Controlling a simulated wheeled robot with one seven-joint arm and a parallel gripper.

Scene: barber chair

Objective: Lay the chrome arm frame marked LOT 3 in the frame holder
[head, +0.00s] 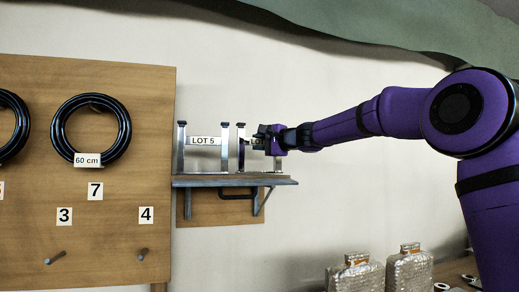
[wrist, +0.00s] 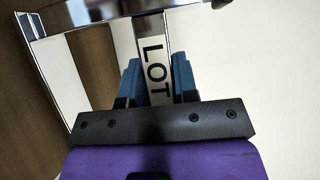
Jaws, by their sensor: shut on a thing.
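A chrome arm frame with a label (head: 256,142) that begins "LO" stands on the wall shelf at its right end. In the wrist view the held chrome frame (wrist: 85,65) shows the letters "LOT"; its number is hidden by my gripper. My gripper (head: 262,138) is shut on this frame at its labelled bar; the two blue fingers (wrist: 155,80) sit on either side of the label. A second chrome frame marked LOT 5 (head: 203,141) stands just to the left. I cannot make out a frame holder.
The shelf (head: 235,182) has brackets and a dark handle below. A wooden pegboard (head: 130,200) at left carries black hose coils (head: 61,130), number tags and pegs. Wrapped bottles (head: 356,273) stand at the bottom right. The wall between is bare.

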